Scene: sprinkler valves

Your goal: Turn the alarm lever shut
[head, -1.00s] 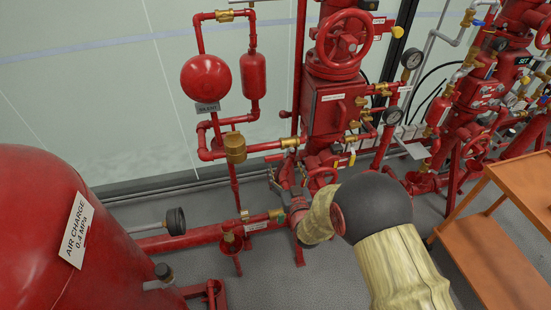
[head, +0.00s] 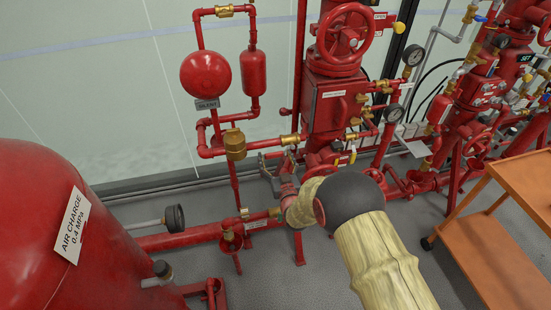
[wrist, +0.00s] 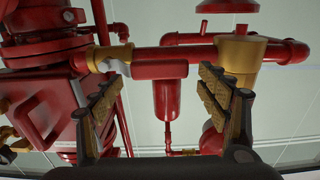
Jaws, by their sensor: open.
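The alarm line is a thin red pipe with a brass valve (head: 290,140) beside the tall red valve body. In the wrist view, the brass valve (wrist: 108,57) has a lever (wrist: 160,70) with a grey metal root and a red grip. The lever appears to lie along the pipe. My gripper (head: 272,163) is below this pipe in the head view. In the wrist view, my gripper (wrist: 162,78) is open, its padded fingers spread to either side of the lever's grip. Nothing is held. Whether a finger touches the lever cannot be told.
A brass pot (head: 235,145) sits on the same pipe, left of the valve. A red bell (head: 206,75) and a red cylinder (head: 253,73) are above. A red tank (head: 60,230) fills the lower left; an orange cart (head: 490,240) stands at right.

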